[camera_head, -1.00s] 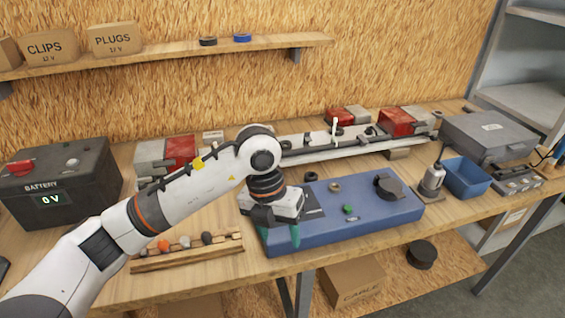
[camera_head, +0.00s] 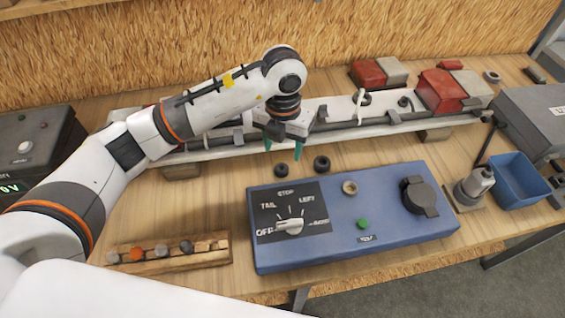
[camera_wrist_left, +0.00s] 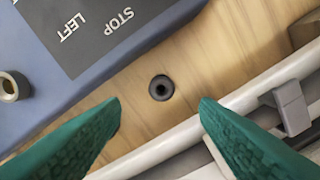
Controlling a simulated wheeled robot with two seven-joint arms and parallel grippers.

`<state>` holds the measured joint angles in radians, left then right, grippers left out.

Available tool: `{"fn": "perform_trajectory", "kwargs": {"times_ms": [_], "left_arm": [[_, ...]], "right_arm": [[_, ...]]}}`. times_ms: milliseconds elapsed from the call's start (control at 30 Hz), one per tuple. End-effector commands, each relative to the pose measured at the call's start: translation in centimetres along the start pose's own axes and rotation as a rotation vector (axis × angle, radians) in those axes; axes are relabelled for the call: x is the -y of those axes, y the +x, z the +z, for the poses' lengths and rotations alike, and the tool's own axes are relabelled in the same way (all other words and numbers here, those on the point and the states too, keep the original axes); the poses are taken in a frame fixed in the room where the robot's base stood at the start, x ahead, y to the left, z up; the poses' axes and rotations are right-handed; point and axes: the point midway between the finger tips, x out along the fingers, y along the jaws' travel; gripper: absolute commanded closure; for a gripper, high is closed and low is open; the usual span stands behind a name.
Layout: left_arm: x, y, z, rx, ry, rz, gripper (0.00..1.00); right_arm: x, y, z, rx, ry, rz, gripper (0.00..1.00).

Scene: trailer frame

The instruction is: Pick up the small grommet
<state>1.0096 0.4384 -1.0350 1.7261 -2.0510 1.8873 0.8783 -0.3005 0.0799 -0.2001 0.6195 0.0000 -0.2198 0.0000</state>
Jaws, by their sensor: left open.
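Two black ring-shaped grommets lie on the wooden bench between the blue switch box and the white rail. The left one, the small grommet (camera_head: 282,170), looks slightly smaller than the right one, the larger grommet (camera_head: 321,163). My left gripper (camera_head: 283,154) is open and empty, with green fingers pointing down, above and just behind the small grommet. In the left wrist view one black grommet (camera_wrist_left: 161,87) lies flat ahead of the gap between the open fingers (camera_wrist_left: 160,108); the other does not show there. My right gripper is out of view.
The blue box (camera_head: 400,237) with its knob, brass ring (camera_head: 349,188) and black cap is close in front of the grommets. The white rail (camera_head: 340,135) runs behind them. A wooden holder (camera_head: 170,253) stands at front left, a blue bin (camera_head: 518,180) at right.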

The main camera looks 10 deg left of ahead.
Motion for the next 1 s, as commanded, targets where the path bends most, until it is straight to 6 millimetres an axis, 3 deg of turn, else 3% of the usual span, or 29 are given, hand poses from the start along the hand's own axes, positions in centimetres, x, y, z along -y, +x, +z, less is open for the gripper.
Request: {"fn": "perform_trajectory", "kwargs": {"times_ms": [333,600,867,1000], "left_arm": [[0.1,3.2,0.2,0.004,0.0,0.001,0.44],[0.2,6.9,0.4,0.002,0.0,0.001,0.44],[0.2,7.5,0.3,-0.002,0.001,0.001,0.44],[0.2,7.4,0.3,-0.001,0.001,0.001,0.62]], "right_arm": [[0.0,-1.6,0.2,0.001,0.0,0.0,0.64],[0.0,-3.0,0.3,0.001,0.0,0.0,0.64],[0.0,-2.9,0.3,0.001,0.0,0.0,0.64],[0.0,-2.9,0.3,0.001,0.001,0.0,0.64]]}}
